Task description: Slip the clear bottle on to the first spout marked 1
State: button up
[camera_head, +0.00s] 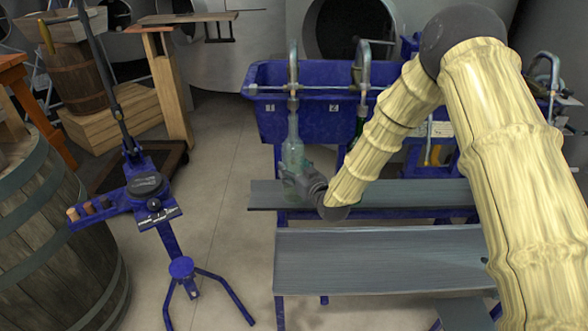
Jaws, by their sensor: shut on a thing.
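The clear bottle (293,150) stands upright, pale and see-through, at the left end of the blue filler trough (275,77). My gripper (297,180) is shut on its lower body, reaching in from the right. The bottle's mouth is in line with the first spout (293,68), under the curved pipe by the label marked 1 (270,108). I cannot tell whether the spout tip is inside the neck or just above it. The second spout (358,75) is to the right, by the label marked 2 (334,108).
A dark green bottle (359,118) shows at the second spout, close to my arm. A grey shelf (265,197) runs below the spouts, with a wider grey bench (370,260) in front. A blue corker stand (148,187) and a barrel (50,225) are at left.

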jog(key=o, duration=1.4)
jog(key=shift+f, duration=0.1)
jog(key=v, duration=1.2)
jog(key=s+d+f+m+g+h+p, duration=0.15)
jog(key=s+d+f+g, duration=0.25)
jog(key=s+f, duration=0.5)
jog(key=s+d+f+m+g+h+p, duration=0.1)
jog(key=s+d+f+g+h+p, duration=0.25)
jog(key=s+f, duration=0.6)
jog(key=s+d+f+m+g+h+p, duration=0.1)
jog(key=s+d+g, duration=0.1)
jog(key=s, duration=0.7)
jog(key=s+d+f+g+h+p, duration=0.1)
jog(key=s+d, duration=0.3)
jog(key=s, duration=0.5)
jog(key=s+d+f+m+g+p, duration=0.1)
jog(key=s+d+f+g, duration=0.1)
jog(key=s, duration=0.7)
jog(key=shift+d+m+g+h, duration=0.4)
jog(key=shift+d+g, duration=0.3)
jog(key=shift+g, duration=0.35)
